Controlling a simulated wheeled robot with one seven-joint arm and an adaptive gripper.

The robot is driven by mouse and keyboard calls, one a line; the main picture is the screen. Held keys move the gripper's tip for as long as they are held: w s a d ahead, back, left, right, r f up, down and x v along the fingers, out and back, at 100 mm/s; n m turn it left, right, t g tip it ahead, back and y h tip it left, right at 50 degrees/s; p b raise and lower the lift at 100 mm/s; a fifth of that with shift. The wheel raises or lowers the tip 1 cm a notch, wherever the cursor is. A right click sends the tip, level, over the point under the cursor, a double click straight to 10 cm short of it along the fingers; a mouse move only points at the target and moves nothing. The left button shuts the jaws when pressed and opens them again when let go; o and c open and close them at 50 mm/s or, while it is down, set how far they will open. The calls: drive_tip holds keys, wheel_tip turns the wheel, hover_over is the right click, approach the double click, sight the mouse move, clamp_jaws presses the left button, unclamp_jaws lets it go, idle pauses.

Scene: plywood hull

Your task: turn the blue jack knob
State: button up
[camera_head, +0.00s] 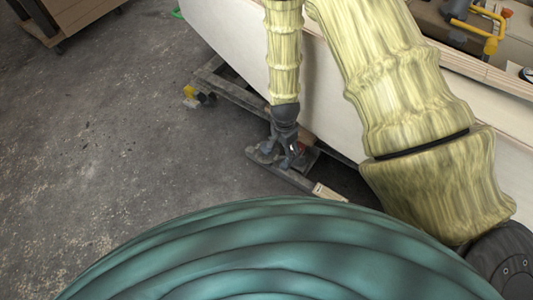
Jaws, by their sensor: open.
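My gripper (287,158) is open and points down, low beside the pale plywood hull (237,50). It is at the near end of the dark cradle frame (262,158) under the hull. A small dull blue-grey part (267,149) shows just left of the fingers; it may be the blue jack knob, but it is too small and too covered by the gripper to be sure. I cannot tell whether the fingers touch it or are around it.
A yellow knob (189,91) sits at the cradle's farther end. A pale wood block (328,192) lies at the near beam's end. A wooden cart (62,18) stands at the upper left. The concrete floor (110,130) to the left is clear. Yellow pipework (487,30) shows inside the hull.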

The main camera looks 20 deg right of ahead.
sight(267, 149)
drive_tip(key=w+a+f+m+b, duration=0.1)
drive_tip(key=w+f+m+b, duration=0.15)
drive_tip(key=w+b, duration=0.3)
drive_tip(key=w+a+f+m+b, duration=0.1)
drive_tip(key=w+a+m+b, duration=0.1)
drive_tip(key=w+m+b, duration=0.3)
drive_tip(key=shift+n+y, duration=0.3)
drive_tip(key=shift+n, duration=0.25)
drive_tip(key=f+b, duration=0.1)
drive_tip(key=f, duration=0.2)
drive_tip(key=f+b, duration=0.1)
drive_tip(key=f, duration=0.3)
drive_tip(key=f+b, duration=0.2)
drive_tip(key=f, duration=0.1)
drive_tip(key=shift+w+f, duration=0.35)
drive_tip(key=shift+f, duration=0.05)
drive_tip(key=c, duration=1)
